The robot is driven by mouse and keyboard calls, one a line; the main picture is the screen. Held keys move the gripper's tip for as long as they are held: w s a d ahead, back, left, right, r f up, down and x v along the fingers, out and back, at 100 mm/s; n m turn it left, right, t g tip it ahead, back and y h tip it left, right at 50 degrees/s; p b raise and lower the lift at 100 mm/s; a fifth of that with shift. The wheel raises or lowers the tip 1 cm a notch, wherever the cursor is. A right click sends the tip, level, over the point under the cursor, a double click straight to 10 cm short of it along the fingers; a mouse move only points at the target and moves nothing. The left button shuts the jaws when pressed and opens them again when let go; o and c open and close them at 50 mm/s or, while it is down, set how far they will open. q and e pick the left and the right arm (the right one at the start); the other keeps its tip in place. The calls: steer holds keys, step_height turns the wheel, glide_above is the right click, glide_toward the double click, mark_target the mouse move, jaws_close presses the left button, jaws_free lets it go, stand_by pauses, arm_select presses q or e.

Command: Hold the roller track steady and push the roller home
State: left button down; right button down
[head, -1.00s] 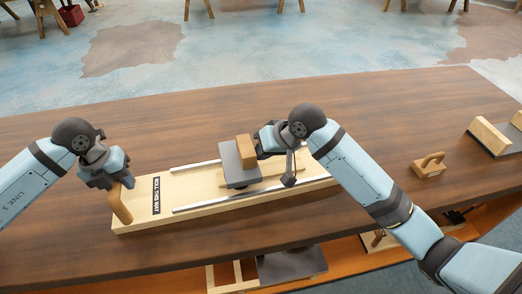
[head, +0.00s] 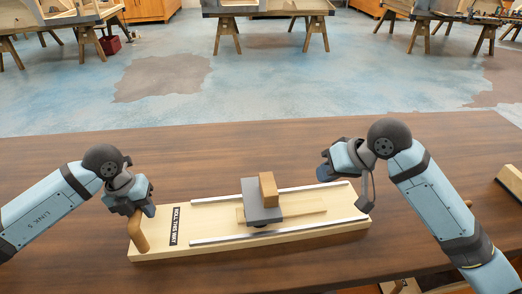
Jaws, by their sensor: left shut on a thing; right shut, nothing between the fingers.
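The roller track (head: 208,216) is a pale wooden board with two metal rails, lying on the table, with a "ROLL THIS WAY" label near its left end. The roller (head: 262,214), a grey plate with a wooden block (head: 268,189) on top, sits between the rails near the middle. My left gripper (head: 138,212) is shut on the track's wooden handle (head: 139,234) at the left end. My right gripper (head: 325,172) is shut and empty, to the right of the roller and apart from it, above the right part of the track.
The brown wooden table (head: 60,160) is clear behind the track. A wooden block piece (head: 511,180) shows at the right edge. Trestle work tables (head: 270,12) stand far back across the blue floor.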

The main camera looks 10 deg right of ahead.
stand_by(0.4)
arm_select(q)
steer(key=c, duration=0.8)
jaws_free()
